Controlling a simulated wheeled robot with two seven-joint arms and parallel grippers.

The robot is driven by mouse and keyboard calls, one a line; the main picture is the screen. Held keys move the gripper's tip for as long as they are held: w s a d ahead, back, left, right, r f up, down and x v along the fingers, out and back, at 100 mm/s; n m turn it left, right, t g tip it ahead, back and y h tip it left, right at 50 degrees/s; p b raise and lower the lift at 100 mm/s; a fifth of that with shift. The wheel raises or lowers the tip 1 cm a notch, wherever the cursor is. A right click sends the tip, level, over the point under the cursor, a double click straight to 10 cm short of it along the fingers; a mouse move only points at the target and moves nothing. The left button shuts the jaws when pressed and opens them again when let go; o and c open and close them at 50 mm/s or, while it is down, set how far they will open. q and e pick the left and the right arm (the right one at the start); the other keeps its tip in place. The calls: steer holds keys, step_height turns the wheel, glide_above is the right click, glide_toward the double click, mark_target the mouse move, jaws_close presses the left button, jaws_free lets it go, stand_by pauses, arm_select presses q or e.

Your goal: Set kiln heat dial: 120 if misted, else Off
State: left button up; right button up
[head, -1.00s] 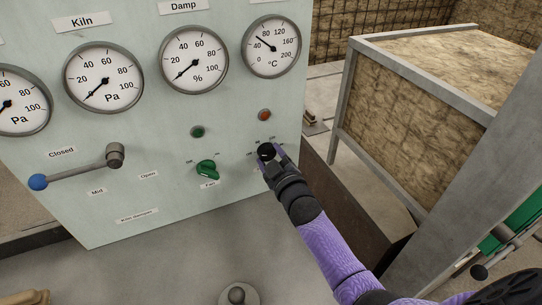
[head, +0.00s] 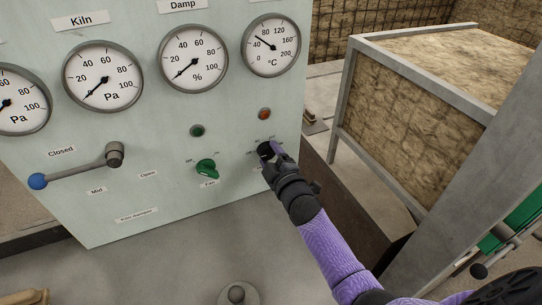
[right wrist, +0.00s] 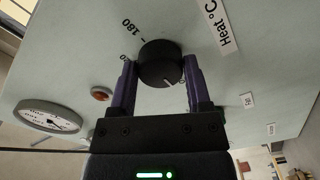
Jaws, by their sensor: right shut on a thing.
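The black heat dial (head: 265,151) is at the lower right of the pale panel. My right gripper (head: 273,154) is shut on it, covering most of its markings. In the right wrist view the dial (right wrist: 160,62) sits between the two purple fingers, beside the "Heat °C" label (right wrist: 226,28); a "180" mark shows. A light pointer line faces the gripper, its setting not readable. The Damp gauge (head: 194,58) needle points lower left, near 0%. The °C gauge (head: 271,45) needle lies between 40 and 80. My left gripper is out of view.
A green Fan knob (head: 206,168) is left of the dial, with a green lamp (head: 197,131) above it. An orange lamp (head: 264,114) is above the dial. A blue-tipped lever (head: 78,174) is at left.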

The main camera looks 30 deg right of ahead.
steer(key=shift+f, duration=0.1)
steer(key=o, duration=1.3)
steer(key=shift+c, duration=0.2)
steer(key=s+p, duration=0.2)
steer(key=s, duration=0.8)
steer(key=shift+a+p, duration=0.3)
